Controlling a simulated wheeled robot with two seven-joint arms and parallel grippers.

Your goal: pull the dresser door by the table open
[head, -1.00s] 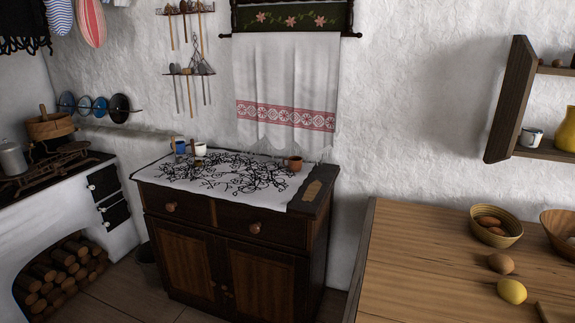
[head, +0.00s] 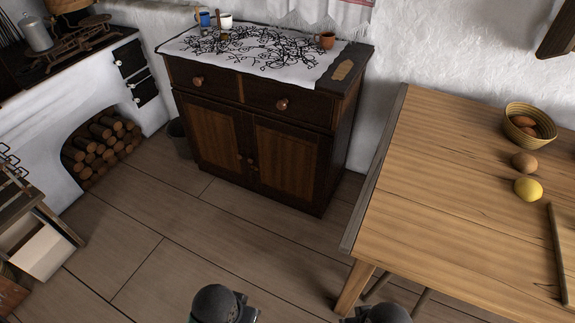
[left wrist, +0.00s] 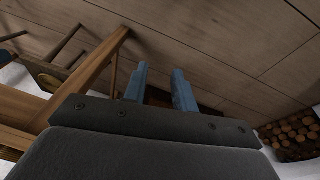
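The dark wooden dresser (head: 255,108) stands against the back wall, left of the table (head: 450,180). The right door is the one nearer the table. In the left wrist view my left gripper (left wrist: 160,82) has its two blue fingers apart with nothing between them. In the head view only parts of my arms show at the bottom edge, well short of the dresser. My right gripper's fingers are not visible.
Bare floor (head: 200,235) lies in front of the dresser. The table's left edge and leg (head: 352,290) bound it on the right. A dark bucket (head: 180,138) stands left of the dresser. Firewood (head: 100,145) fills the stove opening. A wooden stand (head: 35,240) is at the left edge.

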